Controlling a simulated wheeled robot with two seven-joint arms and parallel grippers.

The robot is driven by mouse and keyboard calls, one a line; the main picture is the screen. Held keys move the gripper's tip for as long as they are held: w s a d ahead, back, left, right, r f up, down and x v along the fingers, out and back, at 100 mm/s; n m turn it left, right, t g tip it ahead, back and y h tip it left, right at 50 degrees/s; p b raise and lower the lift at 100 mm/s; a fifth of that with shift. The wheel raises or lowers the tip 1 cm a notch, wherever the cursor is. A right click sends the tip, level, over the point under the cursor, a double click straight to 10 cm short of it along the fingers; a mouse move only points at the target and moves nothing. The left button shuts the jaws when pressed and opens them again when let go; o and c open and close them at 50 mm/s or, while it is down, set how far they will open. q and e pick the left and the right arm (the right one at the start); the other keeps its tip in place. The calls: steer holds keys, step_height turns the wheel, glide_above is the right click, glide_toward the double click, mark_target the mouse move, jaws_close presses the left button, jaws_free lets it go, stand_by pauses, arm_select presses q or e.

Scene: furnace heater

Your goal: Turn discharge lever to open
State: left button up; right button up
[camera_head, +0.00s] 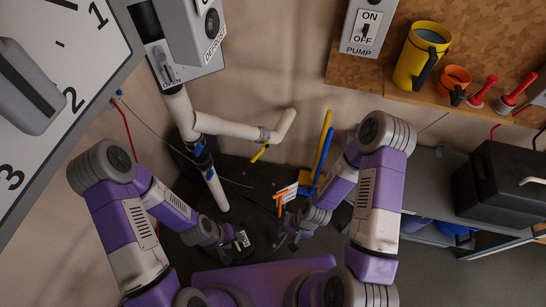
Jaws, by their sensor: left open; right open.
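A grey box (196,30) with a dark round dial and a partly legible label hangs at the top left. A small panel with a slot and lever (167,70) sits on its lower left side. I cannot read whether this is the discharge lever, nor its setting. White pipes (228,127) run below the box, with a short yellow handle (259,153) under the right branch. My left gripper (242,241) is open, low in the middle, well below the box and panel. My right gripper (289,232) is open just to its right. Neither touches the lever.
A large numbered dial panel (75,60) fills the top left. A pump switch (365,27) is at the top right, above a shelf with a yellow mug (421,55), an orange cup (453,82) and red-handled tools. A black toolbox (505,185) stands at the right. Yellow and blue bars (323,150) stand near my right arm.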

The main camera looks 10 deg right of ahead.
mark_target(257, 158)
steer(key=w+a+f+m+y, duration=0.2)
steer(key=w+a+m+y, duration=0.65)
steer(key=m, duration=0.85)
steer(key=w+d+m+t+h+p, duration=0.1)
steer(key=w+d+m+t+h, duration=0.1)
steer(key=w+m+t, duration=0.55)
steer(key=w+d+m+t+h, duration=0.25)
steer(key=w+m+t, duration=0.25)
steer(key=w+m, duration=0.6)
steer(key=shift+n+y, duration=0.3)
steer(key=shift+n, duration=0.55)
steer(key=x, duration=0.2)
steer(key=b+x, duration=0.1)
steer(key=x, duration=0.1)
steer(key=b+x, duration=0.1)
steer(key=x, duration=0.2)
steer(key=shift+w+d+r, duration=0.15)
steer(key=shift+w+d, duration=0.15)
steer(key=shift+d, duration=0.15)
steer(key=shift+w+a+b, duration=0.4)
steer(key=shift+w, duration=0.15)
jaws_close()
